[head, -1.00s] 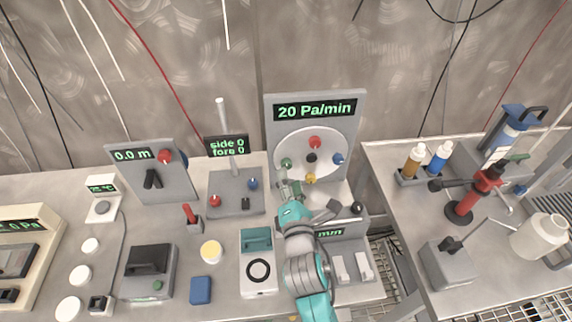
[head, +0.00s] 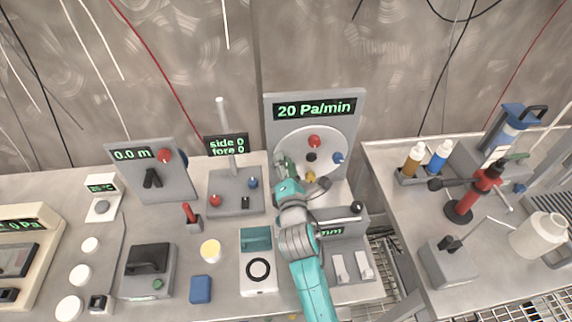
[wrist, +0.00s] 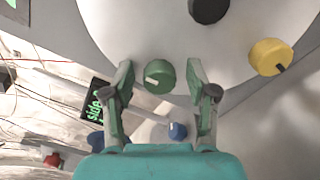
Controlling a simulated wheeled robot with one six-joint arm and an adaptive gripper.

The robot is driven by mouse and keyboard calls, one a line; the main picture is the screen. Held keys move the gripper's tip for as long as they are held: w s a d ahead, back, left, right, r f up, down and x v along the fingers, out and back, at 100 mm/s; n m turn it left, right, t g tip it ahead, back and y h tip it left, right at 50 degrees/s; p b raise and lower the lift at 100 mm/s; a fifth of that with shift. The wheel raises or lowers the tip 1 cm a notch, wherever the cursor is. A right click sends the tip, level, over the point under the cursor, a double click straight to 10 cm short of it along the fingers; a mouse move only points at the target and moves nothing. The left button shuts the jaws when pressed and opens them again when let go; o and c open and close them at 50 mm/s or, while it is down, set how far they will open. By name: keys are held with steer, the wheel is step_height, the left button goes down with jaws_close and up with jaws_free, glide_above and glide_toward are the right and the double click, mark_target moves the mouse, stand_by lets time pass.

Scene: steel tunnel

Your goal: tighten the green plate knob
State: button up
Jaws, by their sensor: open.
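The green plate knob (wrist: 160,77) sits on the round white plate (wrist: 135,25) and shows between the fingertips of my gripper (wrist: 160,75) in the wrist view. A pale mark runs across the knob's face. My gripper is open, with one finger on each side of the knob and a gap on both sides. The panel above the plate reads 20 Pa/min (head: 315,110).
The plate also carries a red knob (head: 314,141), a blue knob (head: 338,158), a yellow knob (wrist: 270,57) and a black centre knob (wrist: 208,9). A grey box with red and blue knobs and an upright rod (head: 235,193) stands to the left.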

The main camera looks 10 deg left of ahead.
jaws_close()
steer(key=shift+m, duration=3.2)
jaws_free()
